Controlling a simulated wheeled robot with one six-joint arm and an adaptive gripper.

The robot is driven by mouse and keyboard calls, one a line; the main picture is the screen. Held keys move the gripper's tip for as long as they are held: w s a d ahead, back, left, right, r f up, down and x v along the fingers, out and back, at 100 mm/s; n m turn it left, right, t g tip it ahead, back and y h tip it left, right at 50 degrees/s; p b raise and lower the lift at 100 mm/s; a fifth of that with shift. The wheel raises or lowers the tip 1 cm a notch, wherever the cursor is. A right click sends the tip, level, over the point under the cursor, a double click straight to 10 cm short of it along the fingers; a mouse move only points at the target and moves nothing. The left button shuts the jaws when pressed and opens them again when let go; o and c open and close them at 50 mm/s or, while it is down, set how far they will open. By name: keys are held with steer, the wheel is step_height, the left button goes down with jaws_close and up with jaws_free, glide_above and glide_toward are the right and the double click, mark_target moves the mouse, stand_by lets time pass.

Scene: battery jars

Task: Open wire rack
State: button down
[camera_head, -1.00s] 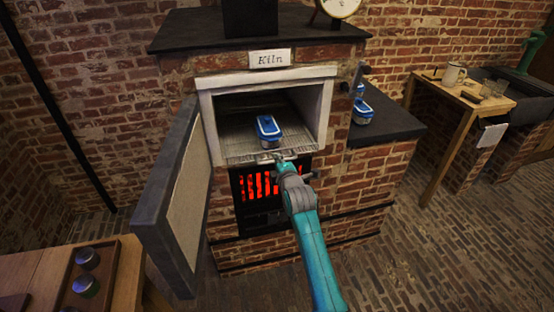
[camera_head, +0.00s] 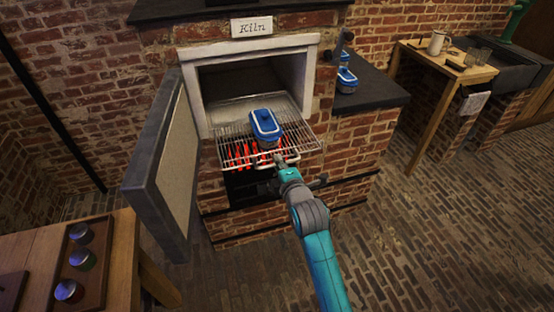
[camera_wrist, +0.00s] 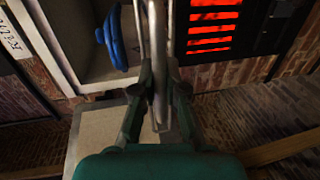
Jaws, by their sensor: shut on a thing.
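The wire rack (camera_head: 236,143) is pulled partway out of the kiln opening and sticks out in front, above the red-glowing grate. A jar with a blue-rimmed lid (camera_head: 266,127) stands on the rack. My gripper (camera_head: 279,158) is shut on the rack's front bar, at the middle of its front edge. In the wrist view my gripper's fingers (camera_wrist: 158,88) close around the metal bar (camera_wrist: 159,45), and part of the blue lid (camera_wrist: 120,40) shows to the left.
The kiln door (camera_head: 165,165) stands open at the left of the opening. A dark side counter (camera_head: 372,88) at the right holds blue-lidded jars (camera_head: 346,80). A wooden table (camera_head: 55,255) with a tray of round pieces is at lower left. The brick floor at right is clear.

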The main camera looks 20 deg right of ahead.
steer(key=c, duration=1.5)
jaws_free()
steer(key=s, duration=0.4)
steer(key=s+r, duration=0.1)
steer(key=s, duration=0.3)
steer(key=s+r, duration=0.1)
steer(key=s, duration=0.2)
steer(key=shift+s+r, duration=0.1)
steer(key=shift+s, duration=0.3)
